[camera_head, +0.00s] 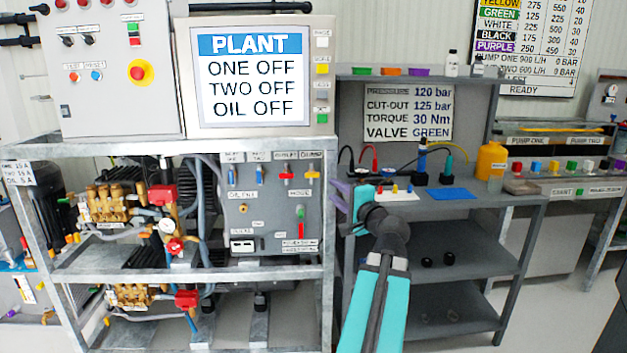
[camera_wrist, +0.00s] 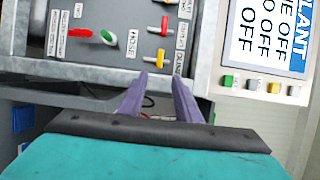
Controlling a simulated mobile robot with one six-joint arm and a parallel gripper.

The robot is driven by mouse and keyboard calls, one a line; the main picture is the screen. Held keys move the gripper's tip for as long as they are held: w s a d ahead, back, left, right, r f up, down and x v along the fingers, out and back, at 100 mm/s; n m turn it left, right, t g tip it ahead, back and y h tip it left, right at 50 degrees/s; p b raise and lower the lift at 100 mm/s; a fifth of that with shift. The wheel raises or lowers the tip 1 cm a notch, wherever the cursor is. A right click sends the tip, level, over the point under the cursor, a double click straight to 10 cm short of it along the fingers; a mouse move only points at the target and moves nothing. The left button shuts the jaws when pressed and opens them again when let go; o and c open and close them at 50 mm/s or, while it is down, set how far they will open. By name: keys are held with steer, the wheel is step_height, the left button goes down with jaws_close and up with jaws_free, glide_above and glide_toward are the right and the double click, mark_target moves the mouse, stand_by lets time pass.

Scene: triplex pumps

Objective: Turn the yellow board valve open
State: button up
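The pump board (camera_head: 262,215) is a grey upright panel on the metal rack. Its rightmost valve in the head view has a yellow-orange handle (camera_head: 302,192) that lies crosswise. In the wrist view this handle (camera_wrist: 160,57) is just beyond my fingertips, apart from them. To its left on the board is a valve with a red handle (camera_head: 285,176), which also shows in the wrist view (camera_wrist: 164,25). My gripper (camera_head: 337,203) has two purple fingers, which also show in the wrist view (camera_wrist: 160,80). They are spread with a gap between them and hold nothing.
A red handle (camera_wrist: 80,32) and green knob (camera_wrist: 107,36) sit lower on the board. The rack's upright post (camera_head: 327,240) stands between board and gripper. The PLANT screen (camera_head: 253,75) is above. A bench (camera_head: 500,200) with probes and an orange bottle (camera_head: 490,160) stands at right.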

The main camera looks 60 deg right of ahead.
mark_target(314, 176)
steer(key=shift+w+d+r+p, duration=0.25)
steer(key=shift+w+d+p, duration=0.25)
steer(key=shift+p, duration=2.3)
steer(key=w+p, duration=0.1)
steer(key=p, duration=0.6)
steer(key=shift+w+d+f, duration=0.1)
steer(key=shift+w+d, duration=0.05)
steer(key=shift+d, duration=0.05)
steer(key=shift+p+x, duration=0.65)
steer(key=shift+x, duration=4.9)
steer(key=shift+f, duration=0.15)
